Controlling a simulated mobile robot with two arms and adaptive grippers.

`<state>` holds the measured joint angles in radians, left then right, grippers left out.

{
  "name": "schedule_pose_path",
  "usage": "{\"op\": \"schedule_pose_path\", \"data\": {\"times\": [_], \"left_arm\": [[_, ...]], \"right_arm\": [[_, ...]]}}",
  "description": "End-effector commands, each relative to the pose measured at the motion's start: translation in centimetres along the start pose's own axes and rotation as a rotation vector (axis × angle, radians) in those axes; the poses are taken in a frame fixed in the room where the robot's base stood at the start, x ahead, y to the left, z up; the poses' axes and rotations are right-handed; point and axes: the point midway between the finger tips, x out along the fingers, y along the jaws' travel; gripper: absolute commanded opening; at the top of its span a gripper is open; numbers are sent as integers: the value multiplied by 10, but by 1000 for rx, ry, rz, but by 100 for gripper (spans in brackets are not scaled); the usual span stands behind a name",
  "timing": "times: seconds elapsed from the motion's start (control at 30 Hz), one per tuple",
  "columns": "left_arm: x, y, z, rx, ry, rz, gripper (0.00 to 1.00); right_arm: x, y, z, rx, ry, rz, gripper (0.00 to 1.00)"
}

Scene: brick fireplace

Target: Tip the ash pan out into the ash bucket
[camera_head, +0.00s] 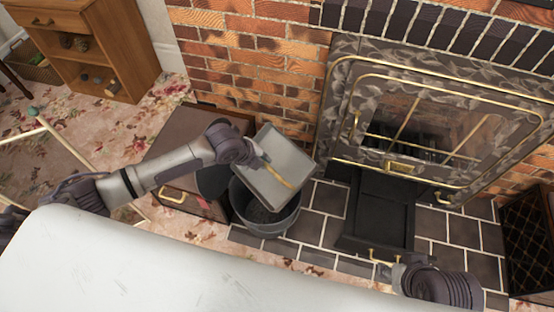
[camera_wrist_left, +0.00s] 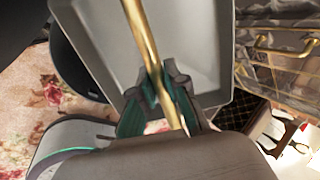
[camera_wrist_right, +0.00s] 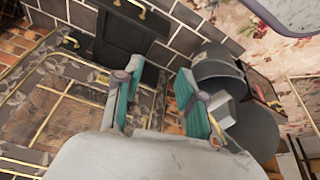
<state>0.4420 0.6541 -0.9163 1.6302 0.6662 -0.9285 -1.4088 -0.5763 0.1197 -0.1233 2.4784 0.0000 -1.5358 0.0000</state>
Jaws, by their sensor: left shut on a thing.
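The grey ash pan (camera_head: 292,152) hangs tilted over the ash bucket (camera_head: 262,226), covering part of its mouth. My left gripper (camera_head: 262,160) is shut on the pan's brass handle (camera_head: 277,175). The left wrist view shows the fingers (camera_wrist_left: 165,95) closed around the handle (camera_wrist_left: 145,35), with the pan's bare grey surface (camera_wrist_left: 200,55) behind. I see no ash on this surface. The bucket stands on the dark tiles; its contents are too dark to tell. It also shows in the right wrist view (camera_wrist_right: 215,72). My right gripper (camera_wrist_right: 160,95) is open and empty, fingers apart, near the hearth.
The stove (camera_head: 440,110) stands right of the bucket, with a black box-like piece (camera_head: 380,205) below its front. A brown chest (camera_head: 180,140) is left of the bucket, beside a dark round disc (camera_head: 213,182). A wooden cabinet (camera_head: 100,45) stands at the back left.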

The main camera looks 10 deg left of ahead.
Motion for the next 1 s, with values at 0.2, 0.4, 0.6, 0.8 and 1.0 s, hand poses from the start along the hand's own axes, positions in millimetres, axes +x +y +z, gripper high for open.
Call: {"op": "schedule_pose_path", "data": {"times": [0.2,0.4,0.6,0.8,1.0], "left_arm": [[-4,-6,0,1,1,45,0],[-5,-9,0,1,1,84,0],[-7,-11,0,1,1,124,0],[-8,-13,0,1,0,165,0],[-8,-15,0,2,0,206,0]], "right_arm": [[3,1,8,1,-57,1,40],[23,0,9,0,-65,-1,40],[42,-1,12,-1,-76,-3,40],[61,-2,16,-2,-85,-5,40],[79,-3,22,-4,-94,-6,40]]}}
